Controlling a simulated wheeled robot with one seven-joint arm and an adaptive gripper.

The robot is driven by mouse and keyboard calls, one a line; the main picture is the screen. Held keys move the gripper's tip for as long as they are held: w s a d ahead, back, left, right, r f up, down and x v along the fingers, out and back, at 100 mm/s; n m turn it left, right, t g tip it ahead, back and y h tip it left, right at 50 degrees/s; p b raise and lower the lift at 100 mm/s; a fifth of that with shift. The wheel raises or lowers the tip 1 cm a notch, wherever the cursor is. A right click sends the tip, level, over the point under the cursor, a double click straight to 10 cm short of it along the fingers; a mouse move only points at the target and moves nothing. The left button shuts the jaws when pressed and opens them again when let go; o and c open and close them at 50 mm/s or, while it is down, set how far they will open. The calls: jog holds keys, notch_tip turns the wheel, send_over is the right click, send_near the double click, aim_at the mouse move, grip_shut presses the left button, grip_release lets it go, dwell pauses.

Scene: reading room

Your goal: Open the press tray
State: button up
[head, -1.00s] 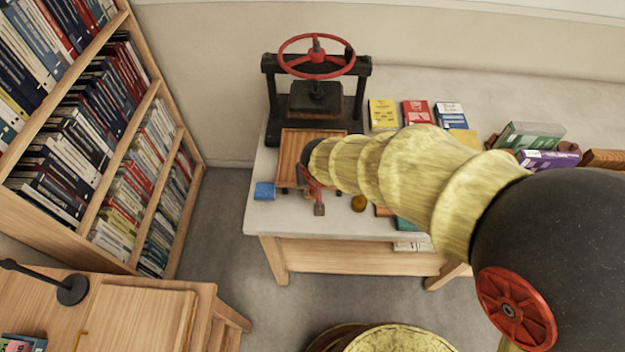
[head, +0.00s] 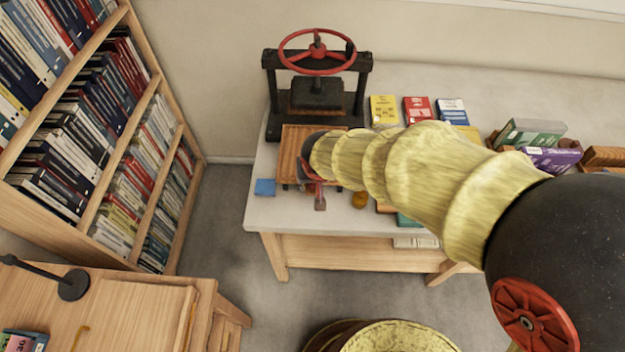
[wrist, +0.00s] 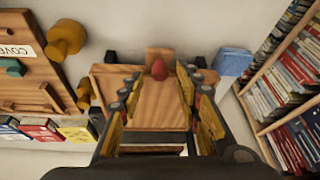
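The press tray (head: 291,146) is a shallow wooden tray on the table in front of the black press (head: 317,95) with the red handwheel. In the wrist view its wooden surface (wrist: 158,105) fills the middle, with a small wooden tab and a red knob (wrist: 159,69) near its front edge. My gripper (wrist: 160,80) is above the tray with its two yellow-lined fingers spread apart. The red knob shows between the fingers, and I see no contact with it. In the head view my arm hides the tray's right part and most of the gripper.
A blue block (head: 265,187) lies left of the tray. An orange-brown knobbed object (head: 360,199) stands to the right. Colored books (head: 416,109) lie right of the press. A tall bookshelf (head: 130,130) stands left of the table (head: 270,215).

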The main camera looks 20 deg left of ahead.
jog(key=v, duration=1.1)
jog(key=shift+f, duration=0.1)
jog(key=s+d+r+m, duration=0.1)
jog(key=s+d+r, duration=0.2)
jog(key=d, duration=0.7)
jog(key=s+d+r+m+t+h, duration=0.1)
jog(key=s+d+r, duration=0.3)
jog(key=d, duration=0.6)
jog(key=s+d+r+m+h, duration=0.1)
jog(key=s+d+r+m, duration=0.1)
jog(key=d, duration=0.8)
jog(key=shift+s+d+r+t, duration=0.35)
jog(key=shift+s+r, duration=0.4)
jog(key=shift+s, duration=0.4)
